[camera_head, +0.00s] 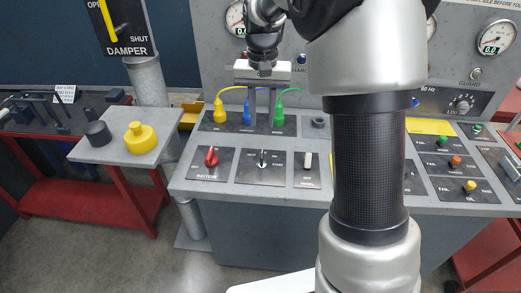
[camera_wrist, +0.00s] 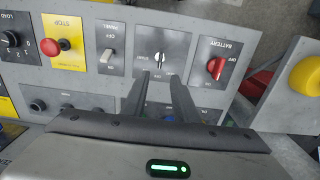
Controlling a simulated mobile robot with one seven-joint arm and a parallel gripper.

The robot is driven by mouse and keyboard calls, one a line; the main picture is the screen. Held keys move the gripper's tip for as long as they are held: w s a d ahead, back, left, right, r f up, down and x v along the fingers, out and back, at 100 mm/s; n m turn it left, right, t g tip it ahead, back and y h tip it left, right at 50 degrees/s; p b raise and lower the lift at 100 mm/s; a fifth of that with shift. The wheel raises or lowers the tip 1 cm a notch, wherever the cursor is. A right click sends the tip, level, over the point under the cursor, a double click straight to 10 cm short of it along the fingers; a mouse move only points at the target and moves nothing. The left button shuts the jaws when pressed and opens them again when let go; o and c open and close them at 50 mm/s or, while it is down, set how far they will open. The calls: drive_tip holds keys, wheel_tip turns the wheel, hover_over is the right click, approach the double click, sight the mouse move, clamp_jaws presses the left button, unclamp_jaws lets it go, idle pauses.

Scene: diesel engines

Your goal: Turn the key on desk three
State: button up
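The key switch (camera_head: 262,160) is a small silver key on a dark plate with START lettering, on the sloping front of the grey desk (camera_head: 232,194). In the wrist view the key (camera_wrist: 159,61) stands just beyond and between my fingertips. My gripper (camera_head: 262,122) points down over the back part of the desk, above and behind the key in the head view. In the wrist view my gripper (camera_wrist: 161,76) has its two dark fingers apart, with nothing between them. I cannot see any contact with the key.
Yellow, blue and green plugs (camera_head: 279,113) with cables stand behind. A side table (camera_head: 118,150) holds a yellow cap (camera_head: 140,137).

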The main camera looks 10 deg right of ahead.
sight(262, 154)
wheel_tip(262, 154, down, 14)
drive_tip(key=shift+r+b, duration=0.25)
drive_tip(key=shift+b, duration=0.2)
drive_tip(key=shift+c, duration=0.6)
clamp_jaws()
